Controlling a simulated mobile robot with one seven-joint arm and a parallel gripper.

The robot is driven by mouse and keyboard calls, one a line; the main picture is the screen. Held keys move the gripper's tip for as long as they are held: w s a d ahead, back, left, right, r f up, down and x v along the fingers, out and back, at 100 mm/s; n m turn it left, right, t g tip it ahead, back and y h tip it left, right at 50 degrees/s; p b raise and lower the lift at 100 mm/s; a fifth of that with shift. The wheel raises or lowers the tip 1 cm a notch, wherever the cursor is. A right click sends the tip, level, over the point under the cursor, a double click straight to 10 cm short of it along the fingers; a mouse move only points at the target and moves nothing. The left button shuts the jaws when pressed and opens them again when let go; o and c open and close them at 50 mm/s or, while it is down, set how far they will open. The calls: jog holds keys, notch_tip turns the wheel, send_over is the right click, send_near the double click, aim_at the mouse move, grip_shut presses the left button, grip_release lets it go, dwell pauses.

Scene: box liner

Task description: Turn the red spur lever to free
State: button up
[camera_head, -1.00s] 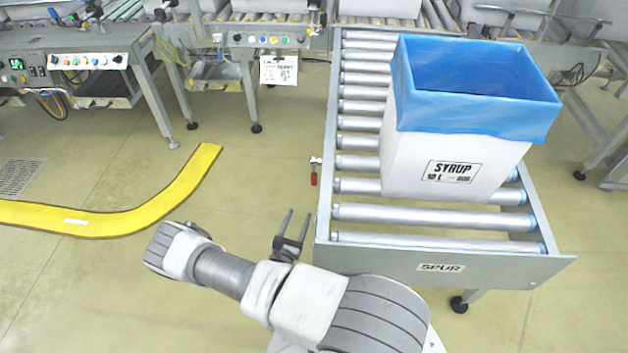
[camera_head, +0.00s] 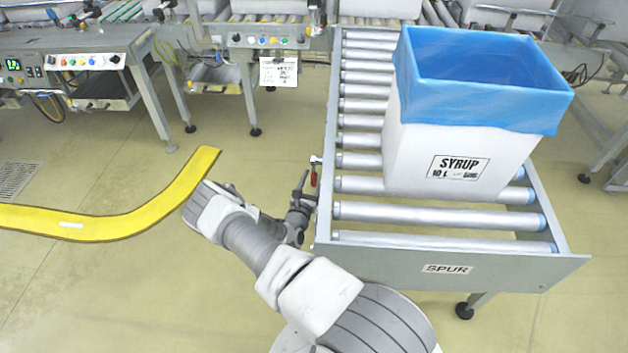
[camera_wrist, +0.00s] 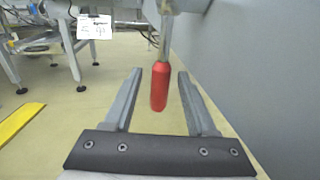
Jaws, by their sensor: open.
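The red spur lever (camera_head: 314,178) hangs down from a small pivot on the left side rail of the spur conveyor (camera_head: 450,268). In the wrist view its red grip (camera_wrist: 160,87) points straight down below a metal stem. My gripper (camera_head: 304,178) is beside the lever at the rail's outer face. In the wrist view my gripper (camera_wrist: 157,75) is open, with one finger to each side of the red grip. No contact between finger and grip shows. The lever's pivot is cut off at the top of the wrist view.
A white box with a blue liner (camera_head: 458,150), marked SYRUP, stands on the spur rollers. The conveyor's grey side wall (camera_wrist: 250,60) is close on the right in the wrist view. A yellow floor strip (camera_head: 120,222) lies to the left, with open floor around it.

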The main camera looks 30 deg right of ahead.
jog(key=shift+w+d, duration=0.25)
jog(key=shift+d, duration=0.05)
grip_shut()
dwell(1.3)
